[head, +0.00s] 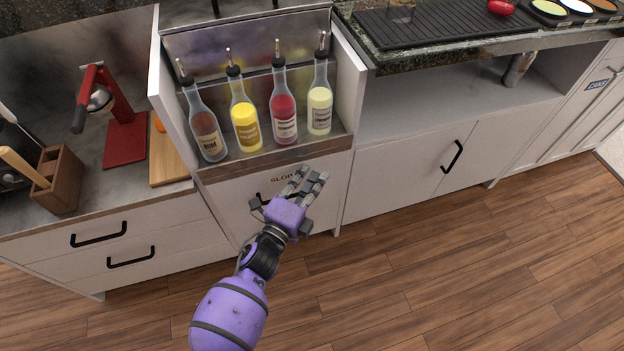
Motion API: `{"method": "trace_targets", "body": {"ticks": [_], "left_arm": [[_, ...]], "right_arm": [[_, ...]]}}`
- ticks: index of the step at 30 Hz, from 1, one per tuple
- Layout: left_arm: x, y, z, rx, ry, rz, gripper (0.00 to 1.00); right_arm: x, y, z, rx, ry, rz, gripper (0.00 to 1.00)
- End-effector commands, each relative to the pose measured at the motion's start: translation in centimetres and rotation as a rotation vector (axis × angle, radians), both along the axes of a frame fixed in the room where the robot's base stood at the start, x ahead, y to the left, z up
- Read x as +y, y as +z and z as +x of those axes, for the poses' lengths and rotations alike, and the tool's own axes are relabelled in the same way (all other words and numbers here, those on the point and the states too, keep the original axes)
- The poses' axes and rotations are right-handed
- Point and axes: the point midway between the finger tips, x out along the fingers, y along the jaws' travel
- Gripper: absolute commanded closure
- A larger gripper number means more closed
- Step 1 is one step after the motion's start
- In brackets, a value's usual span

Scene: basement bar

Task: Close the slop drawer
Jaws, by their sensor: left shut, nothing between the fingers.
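The slop drawer (231,197) is a white front lettered "SLOP", below the bottle rail in the middle of the head view. Its black handle (262,198) is partly covered by my left gripper. No inside of the drawer shows, and I cannot tell whether its front stands slightly out. My left gripper (308,179), on a purple arm, is shut and empty in front of the right half of the drawer front. I cannot tell whether the fingers touch it. My right gripper is not in view.
Several bottles with pourers stand in the rail (268,153) above the drawer. A red juicer press (124,135), a cutting board (167,160) and a wooden utensil box (60,180) are on the left counter. The wooden floor (440,270) at right is clear.

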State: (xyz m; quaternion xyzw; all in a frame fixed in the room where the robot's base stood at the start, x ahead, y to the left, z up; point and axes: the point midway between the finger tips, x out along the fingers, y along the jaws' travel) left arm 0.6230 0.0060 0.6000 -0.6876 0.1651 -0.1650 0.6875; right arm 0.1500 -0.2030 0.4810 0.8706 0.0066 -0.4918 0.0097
Motion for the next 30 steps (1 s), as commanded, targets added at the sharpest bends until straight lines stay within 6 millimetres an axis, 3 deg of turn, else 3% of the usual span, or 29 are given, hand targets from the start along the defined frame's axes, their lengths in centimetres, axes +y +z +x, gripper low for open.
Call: {"method": "trace_targets", "body": {"ticks": [10,25,30], "left_arm": [[0.8,0.0,2.6,0.0,0.0,0.001,1.0],[1.0,0.2,2.7,-0.001,0.005,0.0,1.0],[0.8,0.1,1.7,0.0,0.005,0.0,1.0]], "right_arm": [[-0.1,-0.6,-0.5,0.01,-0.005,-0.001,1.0],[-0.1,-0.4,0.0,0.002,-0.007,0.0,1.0],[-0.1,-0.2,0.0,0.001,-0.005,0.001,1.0]]}}
